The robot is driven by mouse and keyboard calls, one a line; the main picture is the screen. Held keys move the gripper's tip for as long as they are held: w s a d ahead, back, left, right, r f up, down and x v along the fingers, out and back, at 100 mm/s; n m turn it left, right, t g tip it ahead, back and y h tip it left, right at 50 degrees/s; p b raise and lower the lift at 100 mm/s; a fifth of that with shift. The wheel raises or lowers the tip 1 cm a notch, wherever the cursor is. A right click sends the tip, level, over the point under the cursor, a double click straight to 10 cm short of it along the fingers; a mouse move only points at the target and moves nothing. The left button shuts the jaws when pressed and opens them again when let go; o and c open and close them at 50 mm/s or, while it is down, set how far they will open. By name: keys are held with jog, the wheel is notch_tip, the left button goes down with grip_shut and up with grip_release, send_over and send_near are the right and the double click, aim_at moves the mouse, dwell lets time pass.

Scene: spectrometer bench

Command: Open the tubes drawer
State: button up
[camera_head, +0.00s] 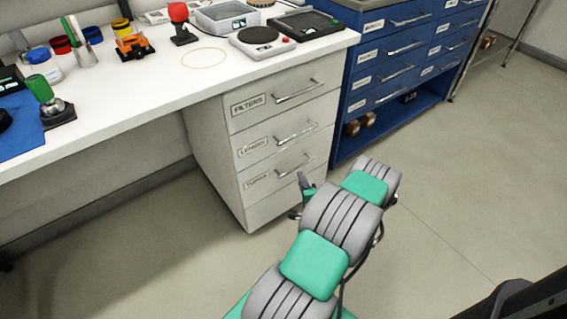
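A white drawer unit (213,150) stands under the right end of the white bench, with three drawers closed one above the other. The top drawer is labelled FILTERS (248,104) and the middle one appears to read LENSES (253,146). The bottom drawer, labelled TUBES (257,180), has a horizontal bar handle (294,168). My gripper (301,198) is low in front of the right part of the bottom drawer, just below its handle in the picture. My arm hides most of it, so I cannot tell its opening or whether it touches the handle.
A blue cabinet (390,65) with several labelled drawers stands right of the white unit. The white bench top (150,100) holds a hotplate (262,40), a red-topped device (181,22) and jars. The floor (440,180) to the right is clear.

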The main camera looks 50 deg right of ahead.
aim_at(296, 168)
jog(key=b+x, duration=0.1)
jog(key=x, duration=0.7)
jog(key=shift+w+r, duration=0.1)
jog(key=shift+w, duration=0.1)
grip_shut()
dwell(1.1)
